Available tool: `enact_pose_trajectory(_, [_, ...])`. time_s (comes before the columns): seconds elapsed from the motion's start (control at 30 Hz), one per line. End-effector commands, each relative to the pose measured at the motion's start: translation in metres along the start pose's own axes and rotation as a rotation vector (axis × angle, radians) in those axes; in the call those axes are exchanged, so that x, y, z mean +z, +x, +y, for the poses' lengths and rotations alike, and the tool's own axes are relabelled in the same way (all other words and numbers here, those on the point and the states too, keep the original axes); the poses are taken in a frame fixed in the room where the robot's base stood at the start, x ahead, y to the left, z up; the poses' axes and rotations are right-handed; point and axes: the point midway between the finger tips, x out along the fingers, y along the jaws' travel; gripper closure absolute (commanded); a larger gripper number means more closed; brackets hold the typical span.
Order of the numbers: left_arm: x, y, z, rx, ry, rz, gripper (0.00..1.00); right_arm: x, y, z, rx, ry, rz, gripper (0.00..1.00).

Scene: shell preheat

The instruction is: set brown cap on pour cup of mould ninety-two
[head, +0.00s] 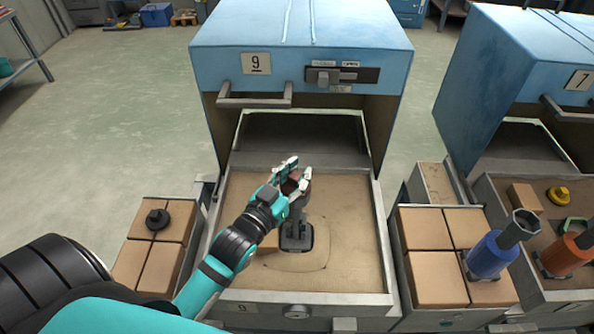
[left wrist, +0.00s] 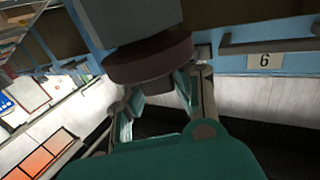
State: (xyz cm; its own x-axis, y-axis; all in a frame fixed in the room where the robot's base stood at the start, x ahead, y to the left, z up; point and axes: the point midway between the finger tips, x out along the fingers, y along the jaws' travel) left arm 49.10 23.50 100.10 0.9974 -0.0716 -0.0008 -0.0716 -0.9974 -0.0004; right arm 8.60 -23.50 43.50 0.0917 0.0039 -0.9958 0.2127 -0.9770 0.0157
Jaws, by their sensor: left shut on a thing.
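The brown cap (head: 291,186) is between the fingers of my left gripper (head: 293,175), which is shut on it. In the left wrist view the brown cap (left wrist: 150,58) shows as a round disc with a small knob between the fingers. A dark grey mould (head: 297,237) stands upright in the sand bed of furnace 9. The cap is at the mould's pour cup, whose opening is hidden. In the left wrist view the grey cup (left wrist: 130,22) is right against the cap; I cannot tell whether it is fully seated. No mould number is readable. My right gripper is not in view.
The blue furnace hood (head: 300,45) stands behind the sand bed (head: 345,270). A dark cap (head: 157,219) lies on bricks at left. A blue mould (head: 487,256) stands on bricks at right. An orange mould (head: 563,255) and a yellow cap (head: 558,195) are at furnace 7.

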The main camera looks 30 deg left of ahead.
Motion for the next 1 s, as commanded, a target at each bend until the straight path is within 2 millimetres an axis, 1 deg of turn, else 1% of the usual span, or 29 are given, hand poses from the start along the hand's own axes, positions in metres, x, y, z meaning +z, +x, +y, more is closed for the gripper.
enact_pose_trajectory(0.23, [0.000,0.000,0.000,0.000,0.000,0.000,1.00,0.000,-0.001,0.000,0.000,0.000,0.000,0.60])
enact_pose_trajectory(0.27, [0.000,0.000,0.000,0.000,0.000,0.000,0.77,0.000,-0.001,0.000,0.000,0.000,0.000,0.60])
enact_pose_trajectory(0.4, [0.000,0.000,0.000,0.000,0.000,0.000,0.59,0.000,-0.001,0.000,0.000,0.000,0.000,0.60])
enact_pose_trajectory(0.47, [0.000,0.000,0.000,0.000,0.000,0.000,0.51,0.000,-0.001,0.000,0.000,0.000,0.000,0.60])
enact_pose_trajectory(0.77, [0.000,-0.002,0.000,0.000,0.000,-0.001,0.51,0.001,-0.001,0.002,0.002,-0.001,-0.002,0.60])
enact_pose_trajectory(0.87, [0.001,-0.010,0.000,0.000,-0.001,-0.003,0.51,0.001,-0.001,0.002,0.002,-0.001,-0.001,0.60])
enact_pose_trajectory(0.97, [0.001,-0.026,0.000,-0.001,0.000,-0.004,0.51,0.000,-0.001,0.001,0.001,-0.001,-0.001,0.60])
enact_pose_trajectory(1.0, [0.001,-0.035,0.000,-0.001,0.000,-0.005,0.51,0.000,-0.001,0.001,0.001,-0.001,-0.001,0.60])
